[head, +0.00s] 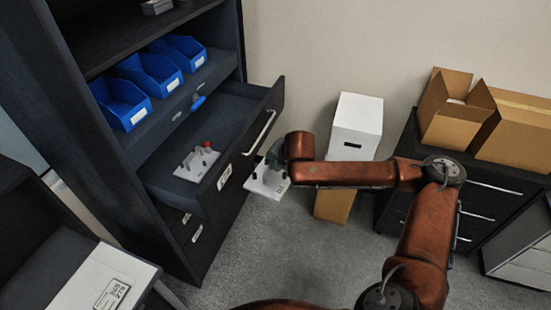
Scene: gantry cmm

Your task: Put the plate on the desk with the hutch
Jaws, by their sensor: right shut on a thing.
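A light grey plate (268,183) with small dark fittings hangs in front of the open drawer. My right gripper (274,163) is shut on this plate, mostly hidden by its own wrist and the plate. A similar plate (197,164) with dark pegs and a red part lies inside the open drawer (163,185). A dark desk-like unit (35,225) shows in part at the lower left; I cannot tell if it is the desk with the hutch. My left gripper is out of view.
The dark cabinet (95,150) holds several blue bins (150,75) above the drawer, which juts into the room. A white box (355,125) stands by the wall. Open cartons (450,115) sit on a black drawer unit (500,205). Grey carpet (260,255) is clear in the middle.

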